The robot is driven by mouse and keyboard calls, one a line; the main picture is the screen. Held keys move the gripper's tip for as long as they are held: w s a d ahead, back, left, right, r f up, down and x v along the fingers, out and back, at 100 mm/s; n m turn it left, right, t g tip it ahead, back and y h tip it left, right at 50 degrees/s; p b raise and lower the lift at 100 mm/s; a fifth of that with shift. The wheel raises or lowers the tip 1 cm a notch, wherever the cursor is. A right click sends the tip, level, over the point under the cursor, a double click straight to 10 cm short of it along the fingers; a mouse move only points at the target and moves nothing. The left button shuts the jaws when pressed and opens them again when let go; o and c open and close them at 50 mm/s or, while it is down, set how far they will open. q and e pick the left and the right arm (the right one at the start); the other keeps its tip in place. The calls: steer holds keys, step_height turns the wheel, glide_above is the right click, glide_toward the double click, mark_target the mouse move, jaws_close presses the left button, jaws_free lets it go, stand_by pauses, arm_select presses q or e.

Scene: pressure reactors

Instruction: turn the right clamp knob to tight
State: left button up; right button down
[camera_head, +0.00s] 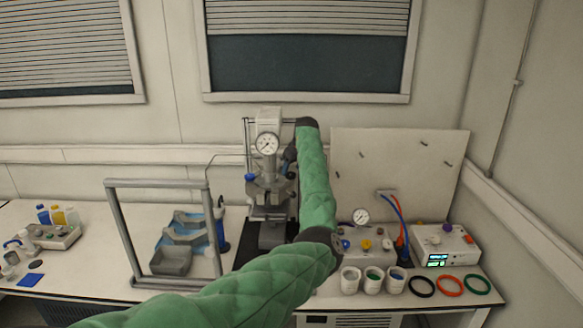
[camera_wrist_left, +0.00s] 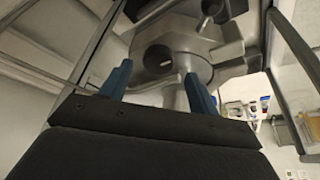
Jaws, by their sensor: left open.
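The pressure reactor (camera_head: 268,186) stands upright at the middle of the bench, with a round dial gauge on top. A blue knob (camera_head: 250,177) shows on its left side. My green-sleeved left arm reaches up past the reactor's right side and bends back down. My left gripper (camera_head: 289,166) is at the reactor's right side, by the clamp level. In the left wrist view, its two blue fingers (camera_wrist_left: 158,70) are apart, with the grey metal reactor body (camera_wrist_left: 178,58) close in front. The right clamp knob cannot be clearly told from the fingers. My right gripper is not in view.
A grey frame (camera_head: 112,235) and a grey-blue tray rack (camera_head: 186,237) stand left of the reactor. To the right are a control box (camera_head: 446,246), several cups (camera_head: 372,281) and coloured rings (camera_head: 450,286). A pale panel (camera_head: 400,170) stands behind.

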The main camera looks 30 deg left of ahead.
mark_target(291, 173)
arm_select(q)
steer(key=x, duration=0.1)
steer(key=p+x, duration=0.1)
steer(key=shift+w+f, duration=0.35)
steer(key=shift+s, duration=0.3)
steer(key=shift+w, duration=0.2)
steer(key=c, duration=0.4)
steer(key=shift+a, duration=0.1)
steer(key=c, duration=0.6)
steer(key=shift+o, duration=0.2)
steer(key=shift+s+f+m+t+b, duration=0.1)
steer(key=shift+m+t+b, duration=0.2)
steer(key=shift+m, duration=0.5)
steer(key=shift+m+t+h, duration=0.3)
steer(key=shift+m+t, duration=0.2)
steer(key=shift+m, duration=1)
steer(key=o, duration=1)
steer(key=shift+c, duration=0.2)
steer(key=shift+s, duration=0.1)
